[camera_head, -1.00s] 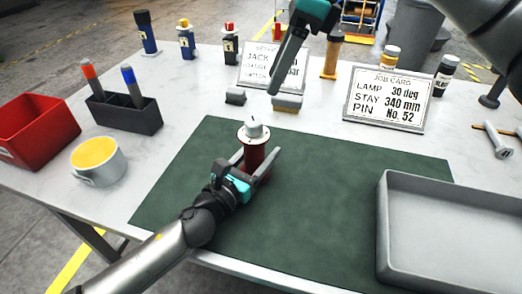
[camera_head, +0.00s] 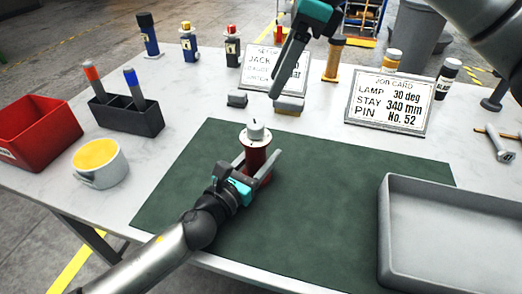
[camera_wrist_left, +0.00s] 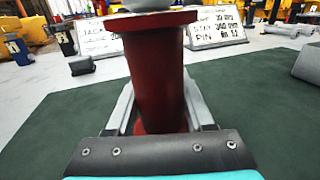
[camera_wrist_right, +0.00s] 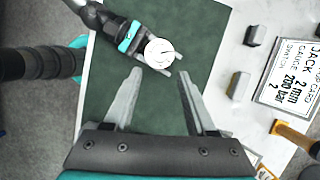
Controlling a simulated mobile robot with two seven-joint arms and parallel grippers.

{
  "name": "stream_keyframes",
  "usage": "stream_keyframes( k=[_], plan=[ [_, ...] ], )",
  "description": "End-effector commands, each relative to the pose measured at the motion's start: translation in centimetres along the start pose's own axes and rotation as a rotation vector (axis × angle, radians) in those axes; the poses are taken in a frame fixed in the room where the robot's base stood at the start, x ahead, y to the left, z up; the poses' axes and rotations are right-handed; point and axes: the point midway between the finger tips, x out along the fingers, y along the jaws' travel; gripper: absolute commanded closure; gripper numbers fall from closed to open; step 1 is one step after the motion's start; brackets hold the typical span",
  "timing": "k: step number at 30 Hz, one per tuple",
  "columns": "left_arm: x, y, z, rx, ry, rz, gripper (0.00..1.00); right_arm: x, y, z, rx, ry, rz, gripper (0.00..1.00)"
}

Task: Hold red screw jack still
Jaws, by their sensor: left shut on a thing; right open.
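The red screw jack (camera_head: 256,156) stands upright on the green mat (camera_head: 330,190), with a pale cap on top. My left gripper (camera_head: 262,172) is shut around its red body, low down. The left wrist view shows the red body (camera_wrist_left: 155,80) close up between the two fingers; its top is cut off by the frame edge. My right gripper (camera_head: 279,88) is open and empty, raised above the back of the mat. In the right wrist view the jack's white top (camera_wrist_right: 160,52) shows beyond the open fingers (camera_wrist_right: 155,88).
A grey tray (camera_head: 384,225) is at the right front. A red bin (camera_head: 40,130), a mug (camera_head: 98,165) and a marker holder (camera_head: 125,117) stand at the left. Small blocks (camera_head: 237,99), a setup card (camera_head: 258,70) and a job card (camera_head: 388,103) stand at the back.

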Motion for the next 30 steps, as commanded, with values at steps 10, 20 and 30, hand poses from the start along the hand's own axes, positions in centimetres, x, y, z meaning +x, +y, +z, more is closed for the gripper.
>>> stream_keyframes(
  k=[10,20,30],
  plan=[
    [0.0,0.0,-0.1,0.0,0.001,0.0,1.0,4.0,2.7,1.2,0.313,-0.246,0.199,0.3],
    [0.0,0.0,-0.1,0.0,0.002,0.001,1.0,6.2,5.9,2.5,0.933,-0.547,0.602,0.3],
    [0.0,0.0,-0.1,0.0,0.002,0.001,1.0,6.3,6.2,1.1,1.638,-0.696,1.083,0.3]
  ],
)
